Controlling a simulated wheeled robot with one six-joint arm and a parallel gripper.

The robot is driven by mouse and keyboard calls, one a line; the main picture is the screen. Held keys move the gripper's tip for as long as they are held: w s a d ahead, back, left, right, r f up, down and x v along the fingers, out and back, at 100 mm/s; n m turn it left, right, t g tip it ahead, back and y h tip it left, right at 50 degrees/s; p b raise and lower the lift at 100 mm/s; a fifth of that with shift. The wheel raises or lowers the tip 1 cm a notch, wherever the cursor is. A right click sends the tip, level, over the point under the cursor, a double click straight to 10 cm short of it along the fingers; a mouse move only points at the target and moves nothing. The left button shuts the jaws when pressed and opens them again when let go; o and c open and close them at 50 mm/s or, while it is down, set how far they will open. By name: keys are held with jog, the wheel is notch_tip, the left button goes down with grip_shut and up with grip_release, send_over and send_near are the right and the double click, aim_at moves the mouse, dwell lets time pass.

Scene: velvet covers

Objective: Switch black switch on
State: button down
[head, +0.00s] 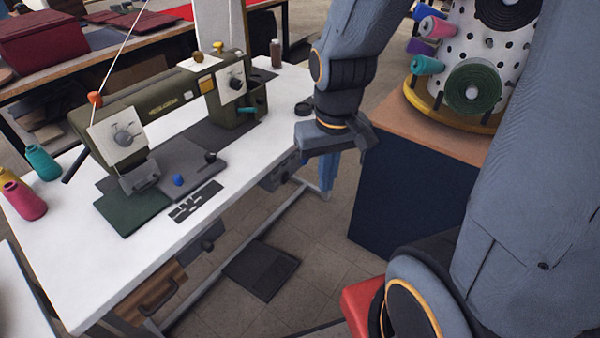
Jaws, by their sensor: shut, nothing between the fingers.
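My gripper (318,142) is at the end of my arm, beyond the right edge of the white sewing table. It is shut and empty, and its fingertips are hard to make out. A grey control box (280,174) is fixed under the table's right front edge, below and left of my gripper. Small dark details show on it, but I cannot tell whether one is the black switch or its position. The olive sewing machine (165,105) stands on the white table (75,260). A dark knob (210,157) and a blue knob (178,180) sit on the machine's bed.
A thread stand with spools (473,88) stands on a cabinet (400,190) at the right. Thread cones (42,162) are at the table's left. A foot pedal (262,270) lies on the floor below. A red surface (362,305) shows at the bottom.

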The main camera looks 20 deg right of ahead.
aim_at(285, 178)
jog(key=w+d+f+m+b, duration=0.1)
jog(key=w+f+m, duration=0.3)
jog(key=m, duration=0.5)
jog(key=w+d+f+m+t+y+b, duration=0.1)
jog(key=w+f+m+b, duration=0.1)
jog(key=w+f+m, duration=0.3)
jog(key=w+d+f+m+t+y+b, duration=0.1)
jog(key=w+f+m, duration=0.4)
jog(key=w+m, duration=0.6)
jog(key=d+m+b, duration=0.1)
jog(key=m, duration=0.2)
jog(key=shift+m, duration=0.4)
jog(key=w+a+f+b, duration=0.1)
jog(key=w+a+f, duration=0.3)
jog(key=f, duration=0.5)
jog(key=shift+w+a, duration=0.15)
jog(key=shift+w, duration=0.8)
